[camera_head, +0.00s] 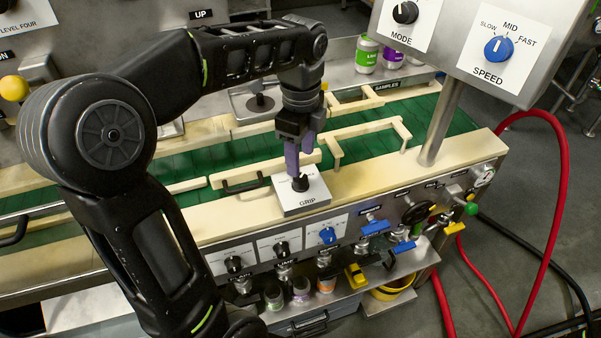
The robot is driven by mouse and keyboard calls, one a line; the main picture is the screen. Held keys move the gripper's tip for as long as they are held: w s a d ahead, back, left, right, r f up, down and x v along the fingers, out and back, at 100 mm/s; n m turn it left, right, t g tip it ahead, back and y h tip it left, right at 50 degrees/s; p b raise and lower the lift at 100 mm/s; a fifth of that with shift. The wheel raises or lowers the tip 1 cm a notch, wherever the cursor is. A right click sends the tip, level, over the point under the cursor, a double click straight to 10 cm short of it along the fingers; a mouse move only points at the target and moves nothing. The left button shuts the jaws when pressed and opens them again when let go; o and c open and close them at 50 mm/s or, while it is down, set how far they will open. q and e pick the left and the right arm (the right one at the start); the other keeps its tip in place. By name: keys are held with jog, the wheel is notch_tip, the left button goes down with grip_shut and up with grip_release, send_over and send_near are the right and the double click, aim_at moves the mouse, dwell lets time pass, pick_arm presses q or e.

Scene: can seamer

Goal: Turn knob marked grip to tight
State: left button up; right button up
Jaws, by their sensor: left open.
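The grip knob (300,183) is a small black knob on a white plate labelled GRIP (307,201), on the cream front rail of the machine. My left gripper (299,168) points down right above the knob, its purple fingers apart, with the tips at or just above the knob's top. I cannot tell whether they touch it. The fingers partly cover the plate's back, and the marks around the knob are too small to read. My right gripper does not show.
A green conveyor (225,157) with cream guide rails runs behind the plate. Below it, the front panel carries several knobs, including a blue one (327,235). A panel with a blue SPEED knob (498,48) stands at upper right. A red hose (562,190) loops at right.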

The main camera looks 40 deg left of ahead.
aim_at(300, 177)
pick_arm(q)
notch_tip(300, 177, down, 6)
jog(key=shift+f+p, duration=0.25)
jog(key=shift+p, duration=0.2)
grip_shut()
dwell(0.4)
